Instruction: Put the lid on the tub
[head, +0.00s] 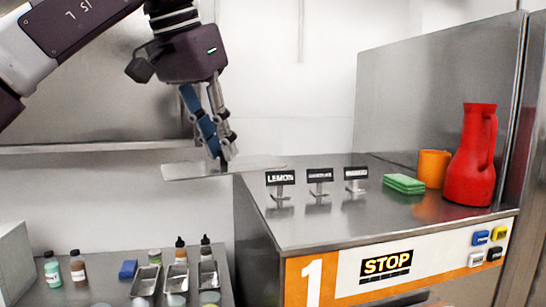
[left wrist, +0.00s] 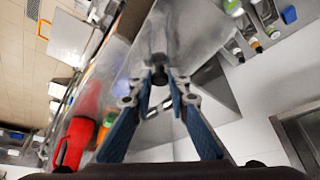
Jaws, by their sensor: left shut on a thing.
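My left gripper (head: 223,163) points down and is shut on the lid (head: 185,170), a thin flat metal plate. It holds the lid level in the air, left of the freezer counter. In the left wrist view the fingertips (left wrist: 161,78) close on a small dark knob on the lid (left wrist: 180,35). I cannot make out the tub for this lid in either view. My right gripper is not in view.
A steel freezer counter (head: 300,232) bears small label stands (head: 281,179), a green sponge stack (head: 404,183), an orange cup (head: 433,168) and a red jug (head: 472,160). A lower left bench holds bottles (head: 78,267) and small metal trays (head: 146,280). A wall shelf (head: 90,148) runs behind.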

